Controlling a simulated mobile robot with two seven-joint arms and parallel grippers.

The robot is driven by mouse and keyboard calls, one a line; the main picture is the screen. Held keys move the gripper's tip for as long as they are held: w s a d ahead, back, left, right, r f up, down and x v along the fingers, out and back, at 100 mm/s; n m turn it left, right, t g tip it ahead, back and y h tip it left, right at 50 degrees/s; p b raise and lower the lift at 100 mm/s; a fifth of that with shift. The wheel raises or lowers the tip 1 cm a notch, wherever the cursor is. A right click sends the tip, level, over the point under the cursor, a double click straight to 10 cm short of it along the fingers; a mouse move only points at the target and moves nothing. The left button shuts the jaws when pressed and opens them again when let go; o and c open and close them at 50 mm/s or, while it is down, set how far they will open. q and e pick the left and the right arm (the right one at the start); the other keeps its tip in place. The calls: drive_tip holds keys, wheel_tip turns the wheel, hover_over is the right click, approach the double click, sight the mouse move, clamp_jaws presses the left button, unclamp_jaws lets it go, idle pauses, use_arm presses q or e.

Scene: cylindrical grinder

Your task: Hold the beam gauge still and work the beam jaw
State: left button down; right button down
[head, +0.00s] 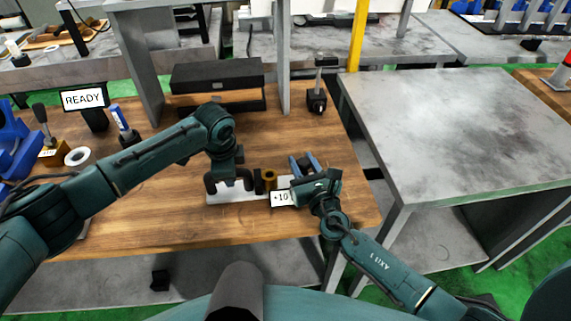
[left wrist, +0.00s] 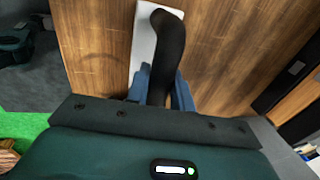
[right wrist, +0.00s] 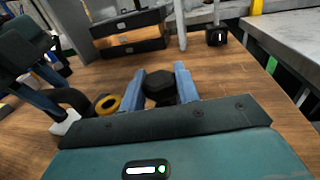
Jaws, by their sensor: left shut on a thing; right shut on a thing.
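The beam gauge lies on the wooden bench, with a pale base plate (head: 238,196), a dark arched handle (head: 213,187), a brass collar (head: 270,176) and a label reading +10 (head: 281,198). My left gripper (head: 229,176) is over its left part. In the left wrist view its blue fingers are shut on the dark handle (left wrist: 168,55). My right gripper (head: 304,166) is at the gauge's right end. In the right wrist view its blue fingers are shut on a dark knob, the beam jaw (right wrist: 159,87), beside the brass collar (right wrist: 106,104). The gripped surfaces are partly hidden.
A dark case (head: 218,78) stands at the back of the bench, with a small black stand (head: 316,100) to its right. A READY display (head: 84,99) and a white tape roll (head: 77,156) are at the left. A grey metal table (head: 450,130) stands at the right.

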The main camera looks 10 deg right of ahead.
use_arm(q)
drive_tip(key=shift+a, duration=0.15)
use_arm(e)
drive_tip(key=shift+w+d, duration=0.1)
drive_tip(key=shift+d, duration=1.65)
drive_tip(key=c, duration=1)
unclamp_jaws()
drive_tip(key=shift+c, duration=0.2)
drive_tip(key=shift+a, duration=0.1)
drive_tip(key=shift+s, duration=0.3)
drive_tip(key=s, duration=0.3)
drive_tip(key=s+d, duration=0.1)
drive_tip(key=s, duration=0.3)
drive_tip(key=s+d, duration=0.1)
drive_tip(key=s, duration=0.3)
drive_tip(key=shift+s+d, duration=0.15)
drive_tip(key=shift+s, duration=0.05)
use_arm(q)
drive_tip(key=c, duration=1.1)
unclamp_jaws()
drive_tip(key=shift+c, duration=0.2)
